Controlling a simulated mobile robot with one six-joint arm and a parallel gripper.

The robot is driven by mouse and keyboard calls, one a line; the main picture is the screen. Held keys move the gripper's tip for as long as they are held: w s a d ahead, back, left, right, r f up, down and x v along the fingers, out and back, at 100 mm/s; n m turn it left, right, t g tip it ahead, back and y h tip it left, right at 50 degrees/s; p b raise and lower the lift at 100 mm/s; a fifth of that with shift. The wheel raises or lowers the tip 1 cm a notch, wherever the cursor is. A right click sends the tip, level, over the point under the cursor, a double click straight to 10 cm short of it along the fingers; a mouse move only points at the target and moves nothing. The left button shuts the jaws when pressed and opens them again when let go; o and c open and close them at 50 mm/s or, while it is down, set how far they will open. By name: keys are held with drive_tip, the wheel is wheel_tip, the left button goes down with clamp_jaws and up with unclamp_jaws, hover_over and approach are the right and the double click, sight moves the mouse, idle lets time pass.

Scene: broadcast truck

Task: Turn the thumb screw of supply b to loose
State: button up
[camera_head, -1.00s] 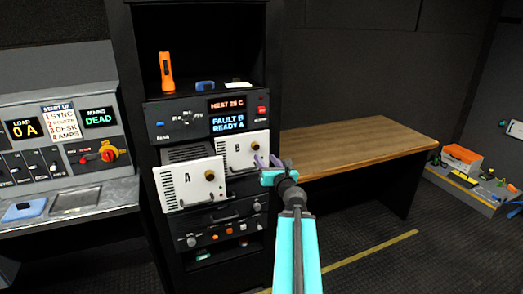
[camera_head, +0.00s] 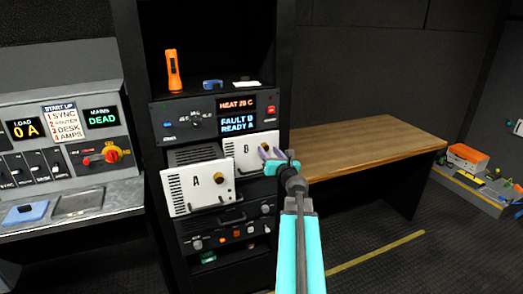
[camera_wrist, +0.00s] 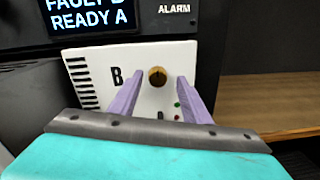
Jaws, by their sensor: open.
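Supply B (camera_head: 240,146) is a white-fronted unit in the black rack, marked with a black B, right of and behind supply A. Its brass thumb screw (camera_wrist: 157,77) shows in the wrist view, in the upper right part of the panel. My gripper (camera_wrist: 155,92) is open, with its two purple fingers pointing at the panel, one on each side below the screw. The screw sits in line with the gap between the fingertips; I cannot tell whether they touch it. In the head view my gripper (camera_head: 270,152) partly covers the right side of supply B.
Supply A (camera_head: 197,187) juts out at the left, with its own brass knob. Above is a display panel (camera_head: 237,123) reading FAULT B, READY A. A wooden bench (camera_head: 360,145) stands right of the rack. An orange torch (camera_head: 174,70) stands on the top shelf.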

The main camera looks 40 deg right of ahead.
drive_tip(key=shift+w+d, duration=0.25)
drive_tip(key=shift+w, duration=0.05)
